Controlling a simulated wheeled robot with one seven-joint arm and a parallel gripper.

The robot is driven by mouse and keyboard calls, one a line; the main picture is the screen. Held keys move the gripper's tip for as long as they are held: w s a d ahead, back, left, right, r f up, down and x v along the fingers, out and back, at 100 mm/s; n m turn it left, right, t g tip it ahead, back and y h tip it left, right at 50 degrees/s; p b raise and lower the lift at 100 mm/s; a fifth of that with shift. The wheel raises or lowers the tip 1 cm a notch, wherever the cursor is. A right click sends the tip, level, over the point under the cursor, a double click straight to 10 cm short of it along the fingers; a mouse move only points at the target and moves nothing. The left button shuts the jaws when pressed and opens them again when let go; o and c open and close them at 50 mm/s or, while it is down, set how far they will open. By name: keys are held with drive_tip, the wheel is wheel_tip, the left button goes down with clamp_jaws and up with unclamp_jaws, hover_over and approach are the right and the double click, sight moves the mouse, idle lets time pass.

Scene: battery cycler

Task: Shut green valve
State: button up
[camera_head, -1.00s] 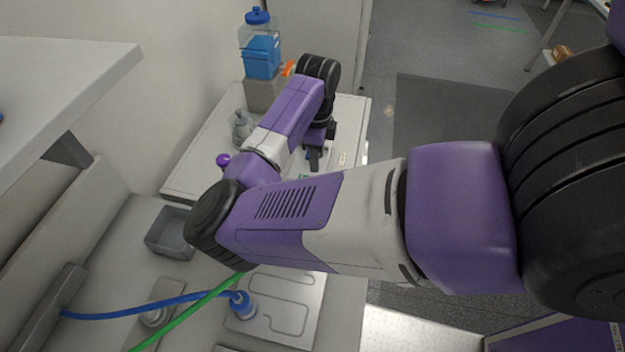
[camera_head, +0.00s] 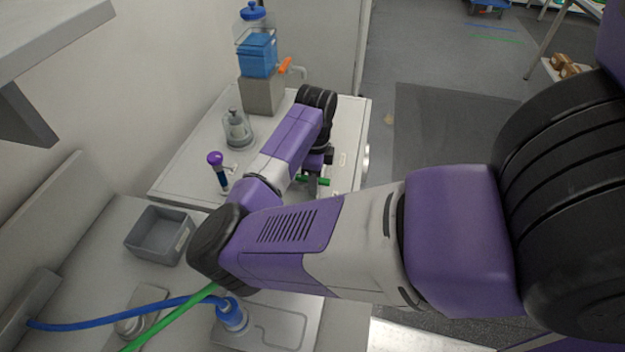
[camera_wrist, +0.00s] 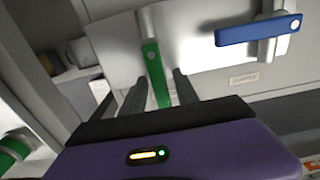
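The green valve handle (camera_wrist: 154,72) is a flat bar on a grey metal body in the wrist view, running nearly up and down the picture. My gripper (camera_wrist: 160,80) is open, with one dark finger on each side of the handle. Gaps show between the handle and both fingers, and I cannot tell any contact. In the head view, a green bar (camera_head: 321,181) shows beside my gripper (camera_head: 311,184), over the bench top, partly hidden by the wrist.
A blue valve handle (camera_wrist: 258,30) lies right of the green one in the wrist view. In the head view, a purple-topped tool (camera_head: 215,160), a glass vessel (camera_head: 238,130) and a blue container with an orange tap (camera_head: 257,58) stand left of and behind my arm. A grey bin (camera_head: 150,238) is nearer.

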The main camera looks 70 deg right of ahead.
drive_tip(key=shift+c, duration=0.5)
drive_tip(key=shift+c, duration=1.2)
drive_tip(key=shift+o, duration=0.2)
drive_tip(key=shift+w+a+f+m+b, duration=0.15)
drive_tip(key=shift+a+m+b, duration=0.3)
drive_tip(key=shift+m, duration=0.55)
drive_tip(key=o, duration=0.7)
drive_tip(key=m, duration=0.1)
drive_tip(key=a+m+b, duration=0.1)
drive_tip(key=m, duration=0.2)
drive_tip(key=shift+a, duration=0.3)
